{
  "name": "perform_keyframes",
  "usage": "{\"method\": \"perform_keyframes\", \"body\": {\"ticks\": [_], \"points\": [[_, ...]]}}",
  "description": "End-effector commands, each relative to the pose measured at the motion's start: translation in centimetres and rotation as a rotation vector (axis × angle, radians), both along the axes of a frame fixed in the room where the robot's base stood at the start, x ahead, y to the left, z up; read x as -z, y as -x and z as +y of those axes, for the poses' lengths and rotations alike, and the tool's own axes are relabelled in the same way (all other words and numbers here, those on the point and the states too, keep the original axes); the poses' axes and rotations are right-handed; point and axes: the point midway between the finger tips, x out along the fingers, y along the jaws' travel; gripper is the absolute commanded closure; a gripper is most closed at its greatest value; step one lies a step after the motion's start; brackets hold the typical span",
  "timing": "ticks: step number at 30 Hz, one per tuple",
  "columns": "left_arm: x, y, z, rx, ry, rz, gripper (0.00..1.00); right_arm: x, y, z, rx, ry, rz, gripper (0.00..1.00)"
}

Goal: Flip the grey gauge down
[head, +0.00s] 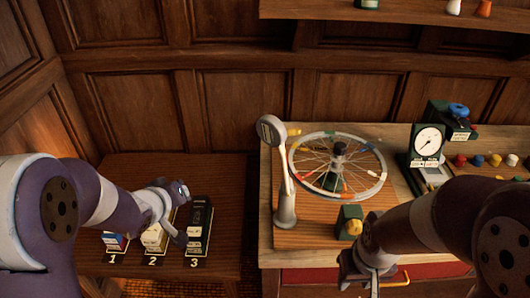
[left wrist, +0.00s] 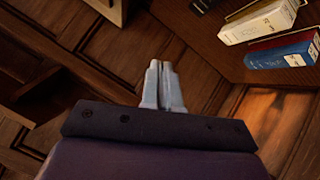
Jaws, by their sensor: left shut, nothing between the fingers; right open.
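The grey gauge (head: 285,185) stands upright at the left end of the wooden workbench, just left of the spoked wheel (head: 300,168).
Numbered boxes or books stand on the side table (head: 228,240). A green and yellow block (head: 350,222) sits in front of the wheel, near my right gripper. A dial instrument (head: 428,142) and coloured knobs (head: 478,160) are at the right. A shelf (head: 400,14) hangs above.

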Motion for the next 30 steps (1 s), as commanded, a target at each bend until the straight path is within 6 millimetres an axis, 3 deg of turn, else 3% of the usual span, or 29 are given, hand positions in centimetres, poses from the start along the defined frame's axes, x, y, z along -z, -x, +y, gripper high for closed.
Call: {"method": "perform_keyframes", "body": {"ticks": [1, 3, 6, 9, 13, 23, 30], "points": [[-2.3, -1.8, -1.0, 0.025, 0.166, -0.096, 1.00, -0.9, 0.0, 0.0, 0.000, 0.000, 0.000, 0.57], [-5.1, -2.6, -3.4, 0.114, 0.457, -0.167, 1.00, -1.3, 0.0, 0.0, 0.000, 0.000, 0.000, 0.57], [-7.5, -1.1, -6.1, 0.260, 0.806, -0.113, 1.00, -1.7, 0.0, 0.0, 0.000, 0.000, 0.000, 0.57], [-8.7, 0.9, -7.3, 0.355, 1.009, -0.012, 1.00, -1.9, 0.0, 0.0, 0.000, 0.000, 0.000, 0.57], [-9.1, 2.0, -7.7, 0.394, 1.092, 0.047, 1.00, -1.8, 0.0, 0.0, 0.000, 0.000, 0.000, 0.57], [-9.1, 1.7, -8.3, 0.396, 1.090, 0.049, 1.00, -1.9, 0.0, 0.0, 0.000, 0.000, 0.000, 0.57], [-9.0, -0.7, -12.0, 0.397, 1.089, 0.050, 1.00, -2.6, 0.0, 0.0, 0.000, 0.000, 0.000, 0.57]]}}
